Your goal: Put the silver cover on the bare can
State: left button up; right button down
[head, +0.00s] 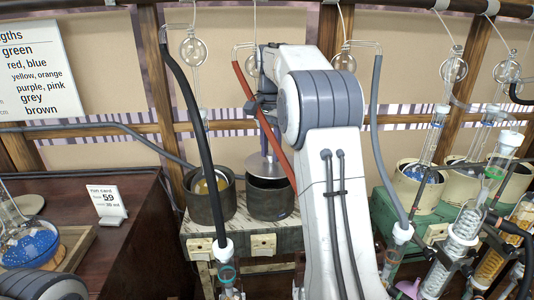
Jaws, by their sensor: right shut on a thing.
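The bare can (268,207) is a dark, open cylinder on the light bench near the middle of the head view. The silver cover (262,168) is a pale grey disc with an upright stem, over the can's mouth. A dark gap shows below the disc; I cannot tell whether it touches the rim. My right gripper (264,108) is shut on the cover's stem above the can, partly hidden by my own arm and a red tube. My left gripper is out of view.
Glassware and pale pots (415,190) crowd the right. A price card (106,201) stands left.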

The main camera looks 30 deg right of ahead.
aim_at(270, 154)
jog(key=shift+f, duration=0.85)
jog(key=shift+f, duration=0.15)
jog(key=shift+f, duration=0.5)
jog(key=c, duration=0.6)
grip_release()
jog(key=shift+o, duration=0.2)
